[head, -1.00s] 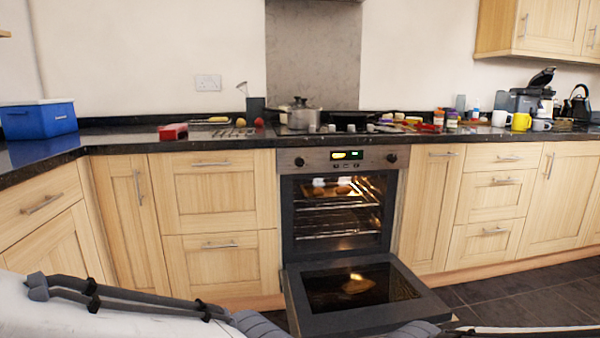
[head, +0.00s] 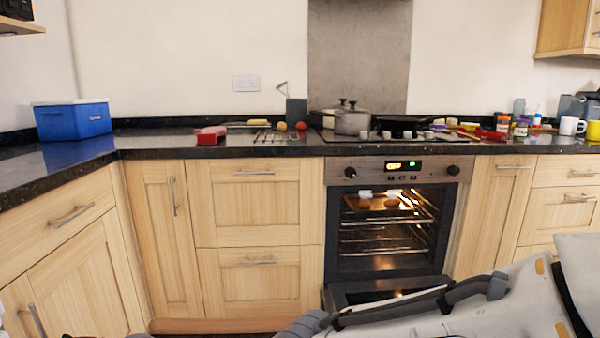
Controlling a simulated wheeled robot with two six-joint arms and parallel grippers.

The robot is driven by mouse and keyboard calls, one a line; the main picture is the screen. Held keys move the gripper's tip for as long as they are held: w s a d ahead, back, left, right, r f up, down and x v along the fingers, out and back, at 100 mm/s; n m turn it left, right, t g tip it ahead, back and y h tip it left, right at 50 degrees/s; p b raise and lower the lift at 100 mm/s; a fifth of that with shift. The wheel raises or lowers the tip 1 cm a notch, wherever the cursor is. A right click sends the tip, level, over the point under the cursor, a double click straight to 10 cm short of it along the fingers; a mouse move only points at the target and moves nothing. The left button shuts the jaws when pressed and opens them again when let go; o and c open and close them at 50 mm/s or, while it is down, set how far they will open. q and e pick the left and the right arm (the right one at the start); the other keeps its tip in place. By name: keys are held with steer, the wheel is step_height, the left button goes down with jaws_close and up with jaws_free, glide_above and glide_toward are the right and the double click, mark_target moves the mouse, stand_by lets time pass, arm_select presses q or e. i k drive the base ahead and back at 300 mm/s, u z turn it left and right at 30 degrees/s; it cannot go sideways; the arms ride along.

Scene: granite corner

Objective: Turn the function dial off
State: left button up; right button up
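The built-in oven (head: 388,240) stands right of centre with its door (head: 350,297) folded down and its inside lit. Its control panel (head: 400,171) has a lit display (head: 403,165) in the middle. A dark round dial (head: 350,172) sits at the panel's left end and another dark dial (head: 453,170) at its right end. I cannot tell which is the function dial or where either one points. White and dark grey links of mine cross the bottom and cover much of the open door. Neither gripper shows.
Food lies on the upper rack (head: 385,203) in the oven. A pot (head: 352,122) stands on the hob above, with hob knobs along its front. A red item (head: 211,135) and a blue box (head: 73,120) are on the counter. The open door juts out in front of the oven.

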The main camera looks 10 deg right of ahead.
mark_target(350, 171)
steer(key=u, duration=0.05)
steer(key=i, duration=1)
steer(key=z, duration=0.4)
